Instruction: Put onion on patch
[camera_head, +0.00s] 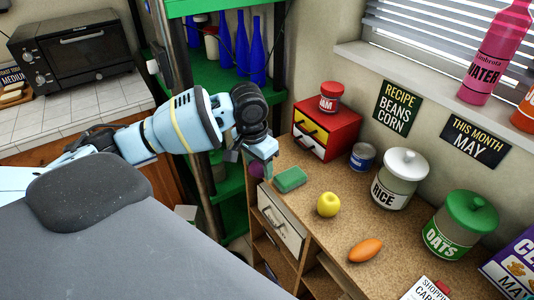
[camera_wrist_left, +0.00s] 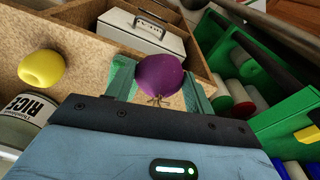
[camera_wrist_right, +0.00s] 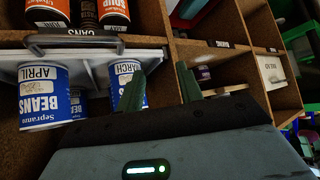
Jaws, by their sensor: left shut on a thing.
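A purple onion (camera_wrist_left: 160,76) is between the fingers of my left gripper (camera_wrist_left: 160,84), which is shut on it. In the head view my left gripper (camera_head: 260,158) is at the left edge of the wooden counter, with the onion (camera_head: 257,169) partly hidden behind it. My right gripper (camera_wrist_right: 160,88) is open and empty in front of shelf compartments, outside the head view.
Near my right gripper are a drawer handle (camera_wrist_right: 75,42) and beans cans (camera_wrist_right: 43,95).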

